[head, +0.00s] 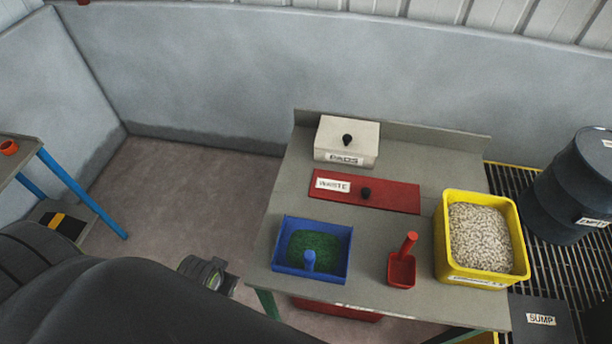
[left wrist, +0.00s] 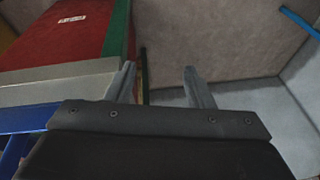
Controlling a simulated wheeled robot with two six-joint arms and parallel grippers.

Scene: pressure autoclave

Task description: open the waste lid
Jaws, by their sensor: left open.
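The waste lid (head: 392,195) is a flat red panel with a white WASTE label and a black knob (head: 365,193), lying on the grey table behind the blue tray. It looks flat and closed. My left gripper (head: 222,272) is off the table's left edge in the head view, short of the lid and apart from it. In the left wrist view my left gripper (left wrist: 158,84) has its two fingers spread with nothing between them. A red bin (left wrist: 62,42) with a white label shows beyond them at the left. My right gripper is not in view.
A white PADS box (head: 335,133) stands behind the lid. In front are a blue tray (head: 282,262) with green granules, a red scoop (head: 401,271) and a yellow tub (head: 440,245). A dark drum (head: 572,190) stands right. Floor left of the table (head: 268,240) is clear.

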